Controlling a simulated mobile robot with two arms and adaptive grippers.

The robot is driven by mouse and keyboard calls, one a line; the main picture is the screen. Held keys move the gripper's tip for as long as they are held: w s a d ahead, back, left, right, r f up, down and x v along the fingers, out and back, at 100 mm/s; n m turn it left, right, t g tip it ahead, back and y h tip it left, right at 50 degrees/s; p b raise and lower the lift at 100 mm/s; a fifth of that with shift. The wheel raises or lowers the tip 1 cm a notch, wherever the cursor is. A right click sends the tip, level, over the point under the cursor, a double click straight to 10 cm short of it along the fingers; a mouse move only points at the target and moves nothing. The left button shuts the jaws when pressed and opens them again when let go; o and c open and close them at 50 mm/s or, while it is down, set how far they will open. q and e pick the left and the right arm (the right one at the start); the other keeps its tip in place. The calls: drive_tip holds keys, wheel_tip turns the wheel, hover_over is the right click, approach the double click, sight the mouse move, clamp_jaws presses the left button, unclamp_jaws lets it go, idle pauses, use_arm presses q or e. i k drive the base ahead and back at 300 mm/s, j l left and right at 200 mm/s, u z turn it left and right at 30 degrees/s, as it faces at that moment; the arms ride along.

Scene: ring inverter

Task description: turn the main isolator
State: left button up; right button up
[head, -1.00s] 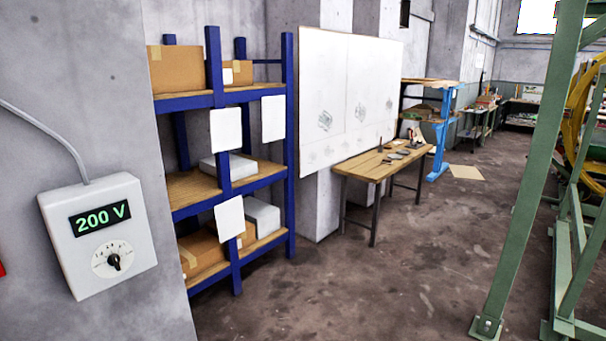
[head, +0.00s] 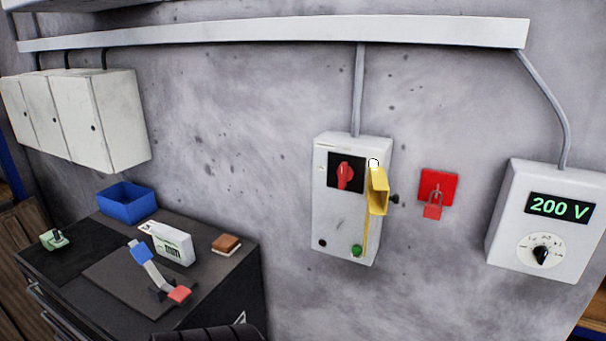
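A light grey switch box (head: 336,225) is mounted on the wall, right of centre in the head view. Its red rotary handle (head: 345,175) sits on a black square plate and stands roughly upright, slightly tilted. This looks like the main isolator. A yellow piece (head: 378,192) with a white round spot at its top covers part of the box's right side. A green button (head: 356,250) and a dark button (head: 322,243) are at the bottom of the box. Neither of my grippers is in view.
A red plate with a red padlock (head: 433,205) hangs right of the box. A meter (head: 545,220) reads 200 V. Below left, a dark workbench (head: 225,275) holds a blue bin (head: 127,201), a white instrument (head: 167,243) and small items. Grey cabinets (head: 85,118) hang far left.

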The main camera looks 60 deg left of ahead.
sight(345, 173)
drive_tip(key=u, duration=1.8)
drive_tip(key=j, duration=0.2)
